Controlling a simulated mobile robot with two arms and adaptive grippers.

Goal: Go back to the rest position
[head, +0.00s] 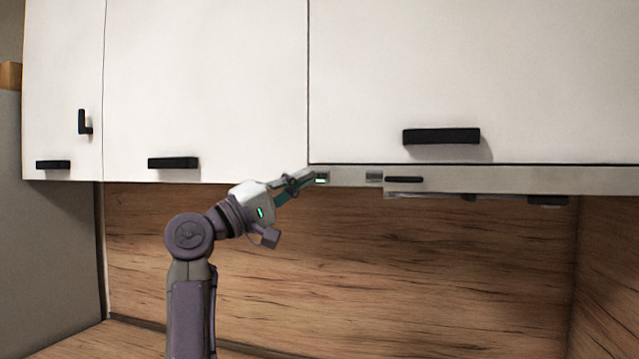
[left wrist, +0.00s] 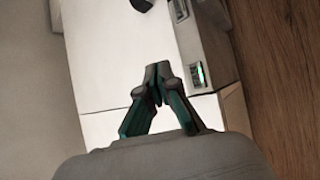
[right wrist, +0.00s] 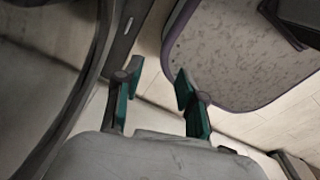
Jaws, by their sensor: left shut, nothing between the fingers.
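My left gripper (head: 306,178) is raised at the front of the range hood strip, its tips close to a small green-lit switch (head: 322,178). In the left wrist view the left gripper (left wrist: 158,72) has its fingertips together with nothing between them. The lit switch (left wrist: 199,75) shows to the right of the fingers there; I cannot tell whether they touch it. My right gripper (right wrist: 156,80) shows only in the right wrist view. Its two fingers are apart with nothing between them, low above the floor.
White wall cabinets (head: 205,90) with black handles (head: 441,136) hang above the hood strip (head: 480,180). A second switch (head: 374,177) sits further right on it. The oak splashback (head: 350,270) lies behind. A grey panel (head: 50,230) stands at the left. Space right of my left arm is clear.

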